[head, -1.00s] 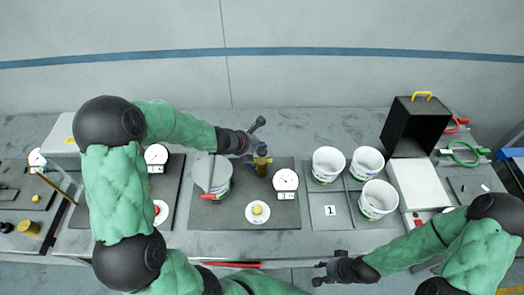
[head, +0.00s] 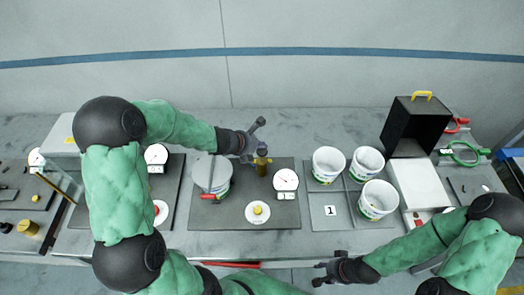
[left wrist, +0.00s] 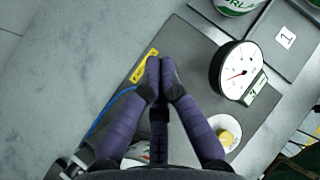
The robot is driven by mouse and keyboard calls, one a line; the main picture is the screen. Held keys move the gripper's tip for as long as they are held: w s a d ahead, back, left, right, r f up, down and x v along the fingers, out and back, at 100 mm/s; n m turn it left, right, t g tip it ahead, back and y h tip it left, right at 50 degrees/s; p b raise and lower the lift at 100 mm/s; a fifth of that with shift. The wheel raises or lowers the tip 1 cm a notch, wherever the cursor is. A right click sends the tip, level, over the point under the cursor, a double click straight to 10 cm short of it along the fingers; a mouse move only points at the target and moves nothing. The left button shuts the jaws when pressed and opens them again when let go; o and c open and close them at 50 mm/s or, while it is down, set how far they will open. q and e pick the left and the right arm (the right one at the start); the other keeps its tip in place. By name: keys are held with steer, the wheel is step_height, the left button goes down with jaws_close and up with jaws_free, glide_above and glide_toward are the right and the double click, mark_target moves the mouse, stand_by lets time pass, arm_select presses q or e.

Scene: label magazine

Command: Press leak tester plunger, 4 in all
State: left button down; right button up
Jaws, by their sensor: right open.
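A round gauge (head: 286,180) with a small display stands on a dark plate at the middle of the bench. It also shows in the left wrist view (left wrist: 237,71). In front of it a yellow button (head: 258,210) sits on a white disc; it also shows in the left wrist view (left wrist: 227,138). A gold upright cylinder (head: 262,166) stands left of the gauge, right by my left gripper (head: 256,142). In the left wrist view my left fingers (left wrist: 161,68) are together, beside a yellow part (left wrist: 145,66); contact is unclear. My right gripper (head: 319,273) is open and empty near the front edge.
A lidded tub (head: 212,172) with a red-handled clamp stands left on the plate (head: 232,218). Three white tubs (head: 328,160) stand on a divided tray marked 1. A black open box (head: 415,125) stands behind a white box (head: 419,184) at right.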

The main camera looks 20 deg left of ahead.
mark_target(260, 153)
arm_select(q)
steer(key=shift+f, duration=0.35)
steer(key=shift+s+f+b, duration=0.1)
steer(key=shift+f+b, duration=1.8)
steer(key=shift+b, duration=0.15)
stand_by(1.8)
steer(key=shift+r, duration=0.15)
steer(key=shift+r+p, duration=2.15)
steer(key=shift+r, duration=0.05)
steer(key=shift+r, duration=0.1)
step_height(260, 153, up, 5)
steer(key=p, duration=0.4)
steer(key=shift+p, duration=0.4)
